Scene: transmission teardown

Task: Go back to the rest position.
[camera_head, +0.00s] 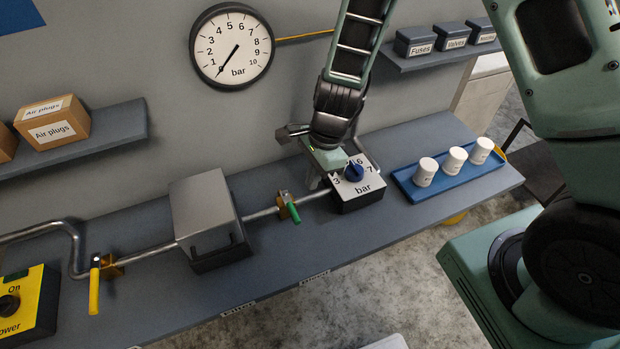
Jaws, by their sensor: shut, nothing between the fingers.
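My gripper (320,181) is shut and empty. It points down beside the left side of the regulator box (358,196) on the bench, close to the pipe. The box has a blue knob (355,173) and a dial marked in bar, partly hidden behind my gripper. I cannot tell whether the fingers touch the box. My arm (352,50) reaches down to it from the top of the view.
A green-handled valve (290,207), a grey metal box (205,215) and a yellow-handled valve (95,284) sit along the pipe. A blue tray (405,180) with three white cups stands right. A wall gauge (231,46) and shelves (120,135) are behind. A yellow power box (28,305) is lower left.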

